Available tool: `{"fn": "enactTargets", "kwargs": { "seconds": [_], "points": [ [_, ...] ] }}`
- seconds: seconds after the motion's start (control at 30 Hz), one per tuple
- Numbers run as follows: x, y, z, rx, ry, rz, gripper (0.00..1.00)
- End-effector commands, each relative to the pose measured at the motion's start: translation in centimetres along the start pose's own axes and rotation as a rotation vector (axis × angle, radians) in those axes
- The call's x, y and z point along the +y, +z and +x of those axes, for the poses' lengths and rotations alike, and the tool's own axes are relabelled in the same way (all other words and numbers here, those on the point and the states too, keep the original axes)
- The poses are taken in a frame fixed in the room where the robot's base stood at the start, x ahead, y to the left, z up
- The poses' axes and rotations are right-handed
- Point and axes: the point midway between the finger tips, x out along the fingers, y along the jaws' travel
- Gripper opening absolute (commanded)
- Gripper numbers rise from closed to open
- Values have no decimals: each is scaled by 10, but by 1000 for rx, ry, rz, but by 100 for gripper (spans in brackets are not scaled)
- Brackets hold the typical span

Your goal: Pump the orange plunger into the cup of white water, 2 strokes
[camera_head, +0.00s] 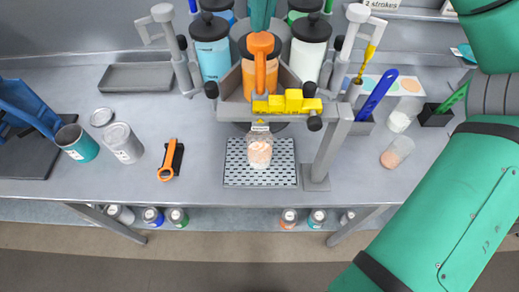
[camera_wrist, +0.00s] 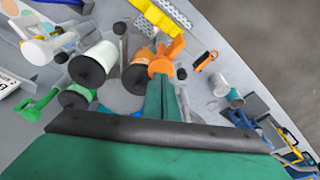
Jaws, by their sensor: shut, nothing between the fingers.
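The orange plunger (camera_head: 260,46) stands on top of an orange canister (camera_head: 262,78) in the middle of the dispenser. My gripper (camera_head: 262,26), with teal fingers, is shut and empty, pointing down right at the plunger's top. In the wrist view my fingertips (camera_wrist: 161,80) meet or overlap the orange plunger head (camera_wrist: 163,62); I cannot tell if they press on it. The cup (camera_head: 260,152) stands on the perforated drip tray (camera_head: 232,178) under the dispenser's front. Its contents look whitish with pale orange. The nozzle above it is hidden behind the yellow part (camera_head: 290,103).
A blue canister (camera_head: 210,58) and a white-bodied one (camera_head: 308,50) flank the orange one. The dispenser frame (camera_head: 327,145) has a post right of the cup. A small tipped cup (camera_head: 397,152) is right.

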Motion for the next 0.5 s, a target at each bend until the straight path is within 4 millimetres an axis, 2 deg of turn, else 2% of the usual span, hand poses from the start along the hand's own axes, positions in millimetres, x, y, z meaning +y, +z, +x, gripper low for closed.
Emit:
{"fn": "enactTargets", "kwargs": {
  "seconds": [0.5],
  "points": [
    [0,-8,-41,1,2,2,0]
  ]
}}
